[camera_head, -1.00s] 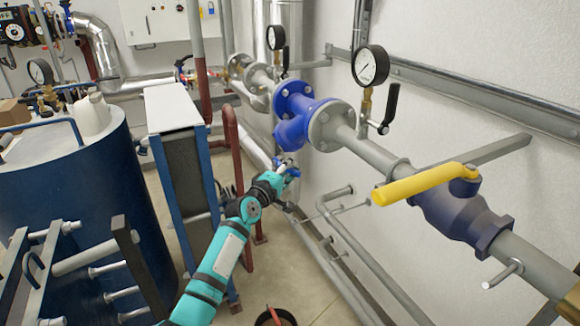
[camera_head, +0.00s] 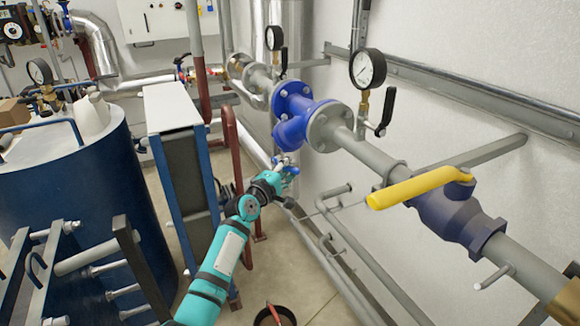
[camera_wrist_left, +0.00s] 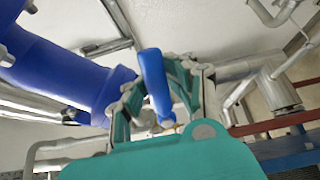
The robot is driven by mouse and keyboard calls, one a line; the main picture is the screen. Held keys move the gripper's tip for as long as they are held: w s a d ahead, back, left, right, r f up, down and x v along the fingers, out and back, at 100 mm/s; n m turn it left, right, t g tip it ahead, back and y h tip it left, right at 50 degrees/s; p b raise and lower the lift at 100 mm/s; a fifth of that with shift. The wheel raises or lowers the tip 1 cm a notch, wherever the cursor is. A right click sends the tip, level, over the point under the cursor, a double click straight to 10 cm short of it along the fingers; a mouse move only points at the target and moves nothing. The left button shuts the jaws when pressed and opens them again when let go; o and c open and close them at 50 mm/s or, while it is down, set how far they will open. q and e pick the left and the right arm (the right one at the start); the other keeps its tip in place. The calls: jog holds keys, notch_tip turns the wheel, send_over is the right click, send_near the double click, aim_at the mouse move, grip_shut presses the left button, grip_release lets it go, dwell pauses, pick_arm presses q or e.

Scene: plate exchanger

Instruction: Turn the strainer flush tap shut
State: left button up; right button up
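The blue strainer (camera_head: 293,131) hangs under the grey pipe in the head view, its slanted leg pointing down left. It also shows large in the left wrist view (camera_wrist_left: 60,75). The flush tap is below it, largely hidden by my left gripper (camera_head: 284,165). In the left wrist view its blue lever (camera_wrist_left: 153,80) stands between the two fingers of my left gripper (camera_wrist_left: 155,95). The fingers look apart, one on each side of the lever. A gap shows on the left side; contact on the right is unclear. My right gripper is not in view.
A yellow-handled valve (camera_head: 420,187) and a pressure gauge (camera_head: 367,67) sit on the main pipe to the right. A plate exchanger (camera_head: 180,150) stands left of my arm. Thin pipes (camera_head: 345,265) run low along the wall. A dark round bucket (camera_head: 274,315) stands on the floor.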

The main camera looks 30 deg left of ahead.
pick_arm(q)
jog(key=o, duration=0.5)
jog(key=shift+s+a+r, duration=0.2)
jog(key=shift+s, duration=0.3)
jog(key=shift+w, duration=0.2)
jog(key=shift+d, duration=0.1)
jog(key=s, duration=0.8)
jog(key=shift+a, duration=0.3)
jog(key=shift+w+f, duration=0.1)
jog(key=shift+c, duration=0.4)
